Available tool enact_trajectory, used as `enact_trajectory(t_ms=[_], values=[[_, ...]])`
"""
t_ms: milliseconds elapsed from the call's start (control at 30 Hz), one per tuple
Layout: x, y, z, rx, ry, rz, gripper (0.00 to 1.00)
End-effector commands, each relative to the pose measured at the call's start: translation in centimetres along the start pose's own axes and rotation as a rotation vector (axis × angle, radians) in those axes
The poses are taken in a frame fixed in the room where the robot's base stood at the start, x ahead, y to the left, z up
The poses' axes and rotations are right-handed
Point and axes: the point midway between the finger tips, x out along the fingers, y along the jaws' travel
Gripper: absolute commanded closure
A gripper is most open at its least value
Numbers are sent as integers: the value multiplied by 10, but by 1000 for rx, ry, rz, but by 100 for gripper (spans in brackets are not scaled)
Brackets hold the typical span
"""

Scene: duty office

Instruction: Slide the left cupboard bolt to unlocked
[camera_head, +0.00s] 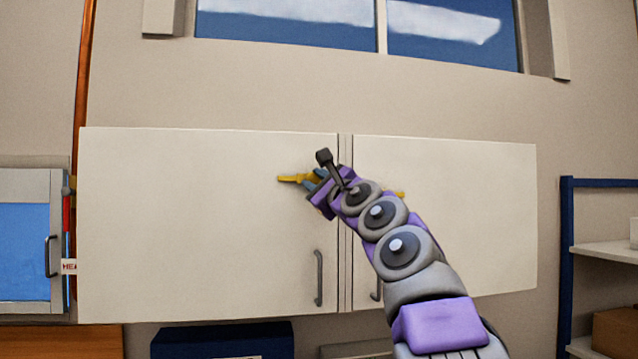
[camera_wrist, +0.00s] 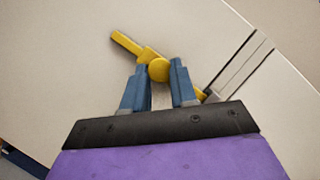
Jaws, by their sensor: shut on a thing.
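The white cupboard has a left door (camera_head: 200,225) and a right door (camera_head: 460,220), both closed. A yellow bolt (camera_head: 292,178) lies across the upper right of the left door. In the wrist view the yellow bolt (camera_wrist: 127,43) has a round knob (camera_wrist: 158,70). My gripper (camera_head: 318,184) is at the bolt, and in the wrist view its blue fingers (camera_wrist: 158,84) are shut on the knob, one on each side. My arm hides the middle of the bolt in the head view. A second bit of yellow (camera_head: 400,194) shows right of my arm.
The left door handle (camera_head: 319,278) hangs below my gripper, and the right door handle (camera_head: 377,290) is partly behind my arm. A blue-fronted cabinet (camera_head: 24,245) stands at left. A blue-framed shelf (camera_head: 566,260) stands at right. A window (camera_head: 380,25) is above.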

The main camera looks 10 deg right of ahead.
Motion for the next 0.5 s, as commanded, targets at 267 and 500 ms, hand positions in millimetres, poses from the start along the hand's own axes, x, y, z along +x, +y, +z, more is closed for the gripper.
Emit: enact_trajectory(t_ms=[267,500], values=[[7,20,20,-4,0,1,100],[9,25,22,0,-2,4,100]])
